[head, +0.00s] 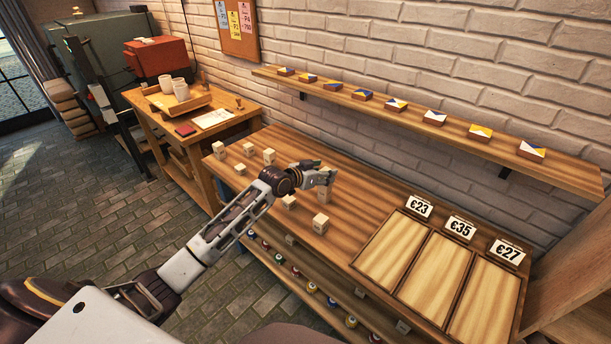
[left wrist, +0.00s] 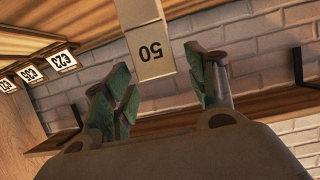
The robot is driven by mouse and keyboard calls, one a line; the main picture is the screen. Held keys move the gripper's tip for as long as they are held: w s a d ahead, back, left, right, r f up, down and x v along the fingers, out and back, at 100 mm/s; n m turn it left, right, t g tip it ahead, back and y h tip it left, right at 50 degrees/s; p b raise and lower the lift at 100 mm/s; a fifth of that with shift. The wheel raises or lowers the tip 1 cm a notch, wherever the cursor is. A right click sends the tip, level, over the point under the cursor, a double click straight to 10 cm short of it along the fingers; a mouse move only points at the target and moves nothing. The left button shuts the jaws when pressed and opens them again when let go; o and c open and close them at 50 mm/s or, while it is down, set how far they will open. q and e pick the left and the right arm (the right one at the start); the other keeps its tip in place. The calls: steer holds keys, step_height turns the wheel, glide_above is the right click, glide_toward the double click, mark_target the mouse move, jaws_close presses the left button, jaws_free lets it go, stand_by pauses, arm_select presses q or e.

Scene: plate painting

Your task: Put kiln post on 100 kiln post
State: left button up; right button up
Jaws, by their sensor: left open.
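Several pale wooden kiln posts stand on the workbench (head: 345,222). My left gripper (head: 325,177) is over the bench, directly above and touching or close to one post (head: 324,195). In the left wrist view, which is upside down, a post marked 50 (left wrist: 150,50) shows between the open fingers (left wrist: 163,88), with gaps at both sides. Another pale piece (left wrist: 138,10) adjoins it, cut off by the frame's edge. Two posts stand nearer the front edge, one (head: 289,202) and another (head: 320,223). Numbers on the posts cannot be read in the head view. My right gripper is out of view.
More posts (head: 249,149) stand at the bench's left end. Trays with price cards (head: 419,206) fill the right end. A wall shelf (head: 450,127) with painted tiles runs behind. A side table (head: 185,125) holds mugs. Bare bench top lies between the posts and trays.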

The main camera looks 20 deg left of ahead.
arm_select(q)
steer(key=v, duration=0.9)
steer(key=shift+s+a, duration=0.15)
steer(key=shift+s, duration=0.2)
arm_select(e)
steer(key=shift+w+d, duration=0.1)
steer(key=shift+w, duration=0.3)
arm_select(q)
steer(key=shift+r, duration=0.15)
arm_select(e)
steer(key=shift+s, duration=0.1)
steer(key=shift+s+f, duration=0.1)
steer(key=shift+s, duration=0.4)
